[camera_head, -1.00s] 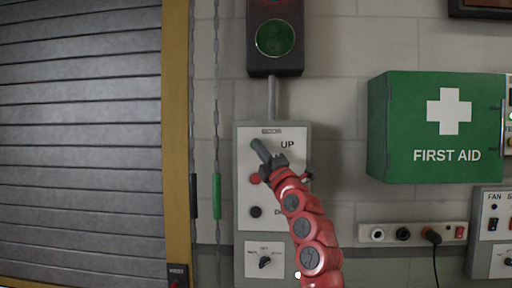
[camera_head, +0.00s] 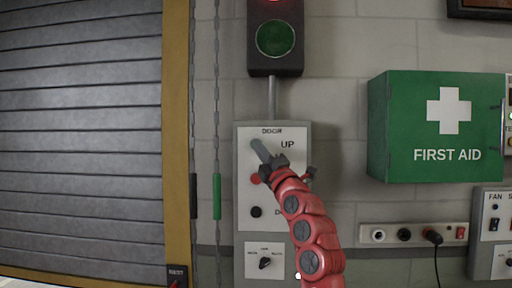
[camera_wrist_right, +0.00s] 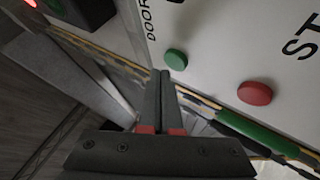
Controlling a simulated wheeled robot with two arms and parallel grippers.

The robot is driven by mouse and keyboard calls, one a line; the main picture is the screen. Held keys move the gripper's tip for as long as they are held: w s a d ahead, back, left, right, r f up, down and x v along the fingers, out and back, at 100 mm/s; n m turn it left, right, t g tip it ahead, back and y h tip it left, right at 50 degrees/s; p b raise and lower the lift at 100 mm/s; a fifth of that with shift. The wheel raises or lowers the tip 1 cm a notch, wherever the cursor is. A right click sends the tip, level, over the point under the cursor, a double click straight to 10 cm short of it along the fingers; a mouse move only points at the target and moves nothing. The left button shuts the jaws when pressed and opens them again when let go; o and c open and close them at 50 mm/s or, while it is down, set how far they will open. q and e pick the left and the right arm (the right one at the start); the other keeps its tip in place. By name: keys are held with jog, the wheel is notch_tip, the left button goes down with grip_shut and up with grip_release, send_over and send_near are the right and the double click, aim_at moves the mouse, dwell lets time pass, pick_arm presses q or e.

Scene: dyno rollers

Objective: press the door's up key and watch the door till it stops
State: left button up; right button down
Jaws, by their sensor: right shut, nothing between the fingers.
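The roller door (camera_head: 80,140) fills the left of the head view, its slats grey. A light strip shows under its lower edge at the bottom left corner. The door control box (camera_head: 297,205) has the labels DOOR and UP. The green up key (camera_wrist_right: 176,59) shows in the right wrist view, above the red stop key (camera_wrist_right: 254,93). My right gripper (camera_head: 260,150) is shut and empty, its tips close beside the green key; I cannot tell whether they touch. The tips also show in the wrist view (camera_wrist_right: 163,75). My left gripper is out of view.
A signal lamp (camera_head: 275,60) hangs above the box, its red light lit and its green lens dark. Pull chains with a green handle (camera_head: 217,196) hang left of the box. A first aid cabinet (camera_head: 437,127) and a socket strip (camera_head: 412,235) are at the right.

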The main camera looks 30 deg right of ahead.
jog(key=shift+s, duration=0.1)
jog(key=s+a, duration=0.1)
jog(key=s+b, duration=0.1)
jog(key=s+a+b, duration=0.1)
jog(key=s, duration=0.1)
jog(key=shift+a, duration=0.3)
dwell(0.4)
